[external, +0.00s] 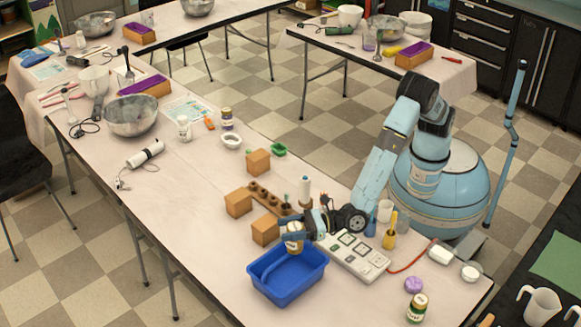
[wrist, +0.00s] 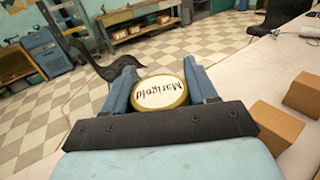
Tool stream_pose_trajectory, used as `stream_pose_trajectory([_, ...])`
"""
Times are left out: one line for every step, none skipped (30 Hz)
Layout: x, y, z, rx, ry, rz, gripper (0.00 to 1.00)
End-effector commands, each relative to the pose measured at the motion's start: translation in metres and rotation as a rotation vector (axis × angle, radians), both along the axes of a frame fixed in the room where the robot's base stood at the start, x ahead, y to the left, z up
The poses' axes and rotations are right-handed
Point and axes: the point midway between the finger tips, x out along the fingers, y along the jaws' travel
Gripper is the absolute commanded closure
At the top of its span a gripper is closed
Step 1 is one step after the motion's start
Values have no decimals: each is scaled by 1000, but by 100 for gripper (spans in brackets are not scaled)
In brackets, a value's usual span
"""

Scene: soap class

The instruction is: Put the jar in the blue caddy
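The jar (external: 295,243) is held by my gripper (external: 295,232) over the back edge of the blue caddy (external: 288,287). Its round cream face with a gold rim (wrist: 160,93) reads "Marigold" in the wrist view. The blue fingers (wrist: 160,88) sit on both sides of it and are shut on it. The caddy is an open blue bin on the table, and its visible inside looks empty. In the wrist view the caddy is not visible.
Wooden blocks (external: 264,231) and a rack (external: 268,198) stand behind and left of the caddy. A grey panel (external: 352,256) lies to its right. Another jar (external: 416,307) and a purple item (external: 413,284) stand farther right. The table left of the caddy is clear.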

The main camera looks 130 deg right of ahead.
Motion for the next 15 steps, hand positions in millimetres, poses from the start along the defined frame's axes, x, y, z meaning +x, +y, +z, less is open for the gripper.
stream_pose_trajectory([0,0,0,0,0,0,38])
stream_pose_trajectory([0,0,0,0,0,0,35])
stream_pose_trajectory([0,0,0,0,0,0,31])
stream_pose_trajectory([0,0,0,0,0,0,28])
stream_pose_trajectory([0,0,0,0,0,0,25])
stream_pose_trajectory([0,0,0,0,0,0,22])
stream_pose_trajectory([0,0,0,0,0,0,22])
stream_pose_trajectory([0,0,0,0,0,0,22])
stream_pose_trajectory([0,0,0,0,0,0,22])
stream_pose_trajectory([0,0,0,0,0,0,22])
stream_pose_trajectory([0,0,0,0,0,0,22])
stream_pose_trajectory([0,0,0,0,0,0,22])
stream_pose_trajectory([0,0,0,0,0,0,22])
stream_pose_trajectory([0,0,0,0,0,0,22])
stream_pose_trajectory([0,0,1,0,0,0,22])
